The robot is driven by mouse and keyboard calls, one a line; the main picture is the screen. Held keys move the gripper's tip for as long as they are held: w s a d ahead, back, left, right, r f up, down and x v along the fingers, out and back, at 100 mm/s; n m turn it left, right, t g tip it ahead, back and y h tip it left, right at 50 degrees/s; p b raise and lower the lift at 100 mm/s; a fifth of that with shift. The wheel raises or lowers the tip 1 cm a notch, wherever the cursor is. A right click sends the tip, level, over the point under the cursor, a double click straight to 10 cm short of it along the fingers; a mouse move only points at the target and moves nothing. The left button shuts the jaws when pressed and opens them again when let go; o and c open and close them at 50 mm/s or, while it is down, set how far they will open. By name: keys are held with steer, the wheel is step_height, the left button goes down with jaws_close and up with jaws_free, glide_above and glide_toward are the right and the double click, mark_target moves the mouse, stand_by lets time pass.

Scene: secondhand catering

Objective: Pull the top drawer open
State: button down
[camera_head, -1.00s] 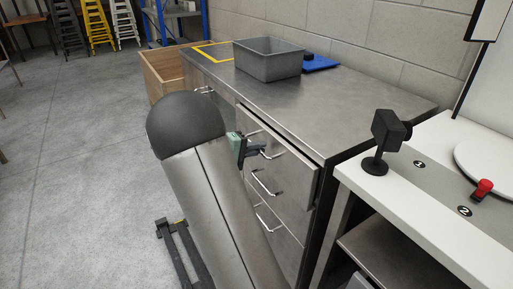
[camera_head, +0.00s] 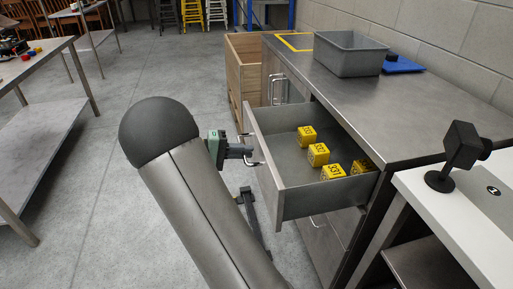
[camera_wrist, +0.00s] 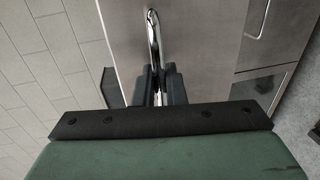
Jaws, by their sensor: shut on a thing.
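The top drawer (camera_head: 318,198) of the steel cabinet is pulled well out, and its inside shows. Several yellow cubes with dark print (camera_head: 318,154) lie in it. My gripper (camera_head: 248,152) is at the drawer's front face, shut on its bar handle (camera_head: 257,162). In the wrist view the dark fingers (camera_wrist: 160,84) close on the shiny handle (camera_wrist: 154,38) from both sides. The fingertips are small and partly hidden in the head view.
A grey bin (camera_head: 347,54) and a blue item (camera_head: 402,64) stand on the cabinet top (camera_head: 385,110). A white counter with a black device (camera_head: 458,155) is at right. A steel table (camera_head: 40,120) is at left. Open floor (camera_head: 130,75) lies between.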

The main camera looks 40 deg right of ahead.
steer(key=shift+f+v, duration=0.2)
steer(key=shift+v, duration=0.8)
steer(key=c, duration=1.6)
jaws_free()
steer(key=shift+c, duration=0.2)
steer(key=shift+a, duration=0.1)
steer(key=p+v, duration=0.2)
steer(key=v, duration=1.5)
steer(key=shift+a, duration=0.2)
steer(key=shift+w, duration=0.1)
